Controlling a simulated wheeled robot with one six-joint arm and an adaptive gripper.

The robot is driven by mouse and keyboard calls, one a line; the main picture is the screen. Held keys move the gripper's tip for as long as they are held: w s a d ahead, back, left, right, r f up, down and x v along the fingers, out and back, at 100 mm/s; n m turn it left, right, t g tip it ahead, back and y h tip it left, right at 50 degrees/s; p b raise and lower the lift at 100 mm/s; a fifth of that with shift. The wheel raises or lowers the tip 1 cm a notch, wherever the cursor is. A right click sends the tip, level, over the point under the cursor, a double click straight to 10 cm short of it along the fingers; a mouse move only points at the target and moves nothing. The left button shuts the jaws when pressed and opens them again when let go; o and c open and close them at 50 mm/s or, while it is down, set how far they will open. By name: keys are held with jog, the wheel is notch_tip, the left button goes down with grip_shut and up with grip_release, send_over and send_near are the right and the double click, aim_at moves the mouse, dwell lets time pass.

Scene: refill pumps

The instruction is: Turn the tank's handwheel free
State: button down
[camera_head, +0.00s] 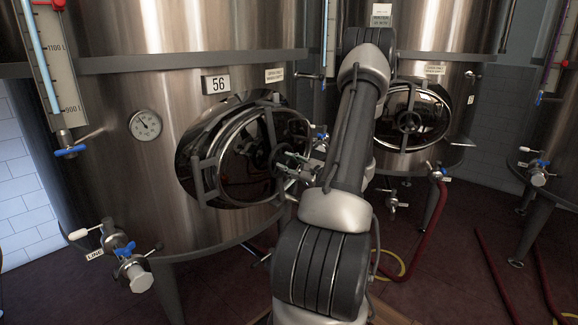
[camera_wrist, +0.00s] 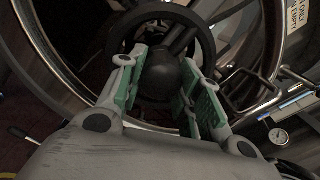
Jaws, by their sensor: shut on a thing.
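Tank 56 (camera_head: 110,95) is a large steel vessel at the left in the head view. Its oval manway door (camera_head: 235,152) is dark and glossy, seated in the tank wall. The black handwheel (camera_wrist: 208,42) fills the top middle of the wrist view, with its rim, spokes and round hub showing. In the head view, my gripper (camera_head: 289,164) is at the right part of the door and partly covers the wheel. In the wrist view, the green-padded fingers of my gripper (camera_wrist: 166,78) are closed in around the hub, one on each side. The exact contact is partly hidden.
A second tank (camera_head: 430,85) with its own oval door (camera_head: 412,115) stands to the right. A valve (camera_head: 128,262) sticks out low at the left, and a dial gauge (camera_head: 145,125) sits on tank 56. Red hoses (camera_head: 433,225) lie on the floor at the right.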

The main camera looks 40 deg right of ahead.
jog(key=n, duration=1.1)
jog(key=shift+r, duration=0.1)
jog(key=shift+n, duration=1.8)
jog(key=c, duration=1)
grip_release()
jog(key=s, duration=0.8)
jog(key=s+d, duration=0.1)
jog(key=s, duration=0.3)
